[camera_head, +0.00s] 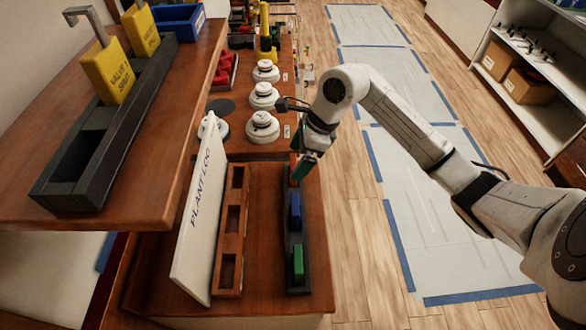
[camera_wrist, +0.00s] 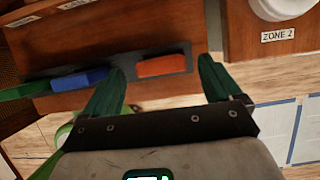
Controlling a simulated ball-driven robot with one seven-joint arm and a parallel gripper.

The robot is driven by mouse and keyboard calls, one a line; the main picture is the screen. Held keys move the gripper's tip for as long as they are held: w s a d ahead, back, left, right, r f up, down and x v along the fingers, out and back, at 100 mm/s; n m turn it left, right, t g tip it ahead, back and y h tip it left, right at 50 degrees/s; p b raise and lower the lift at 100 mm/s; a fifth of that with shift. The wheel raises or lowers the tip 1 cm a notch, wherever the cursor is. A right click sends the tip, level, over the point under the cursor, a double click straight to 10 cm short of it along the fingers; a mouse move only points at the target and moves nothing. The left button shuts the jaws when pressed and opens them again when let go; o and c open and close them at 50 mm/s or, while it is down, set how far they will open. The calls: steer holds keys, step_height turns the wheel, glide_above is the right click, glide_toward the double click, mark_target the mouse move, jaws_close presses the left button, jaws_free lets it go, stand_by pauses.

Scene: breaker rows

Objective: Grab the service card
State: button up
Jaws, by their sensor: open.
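No label reading "service card" can be made out. A narrow dark rack (camera_head: 296,240) on the lower wooden bench holds a blue card-like block (camera_head: 295,211) and a green one (camera_head: 298,263). An orange one (camera_wrist: 163,65) sits at the rack's far end in the wrist view, with the blue one (camera_wrist: 80,79) and the green one (camera_wrist: 28,91) to its left. My gripper (camera_head: 304,168) is above the rack's far end. In the wrist view, its open green fingers (camera_wrist: 163,72) appear on either side of the orange block, apart from it. In the head view, my gripper mostly hides that block.
A wooden rack (camera_head: 231,232) with empty slots and a white "PLANT LOG" board (camera_head: 197,220) stand left of the dark rack. Yellow tags (camera_head: 108,70) stand in a dark tray on the raised shelf. Several white round devices (camera_head: 263,96) stand beyond. Floor at right is open.

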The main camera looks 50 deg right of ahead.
mark_target(295, 161)
steer(key=shift+p+x, duration=0.35)
steer(key=shift+x, duration=1.4)
steer(key=c, duration=1.1)
steer(key=shift+o, duration=0.2)
steer(key=shift+w+r, duration=0.1)
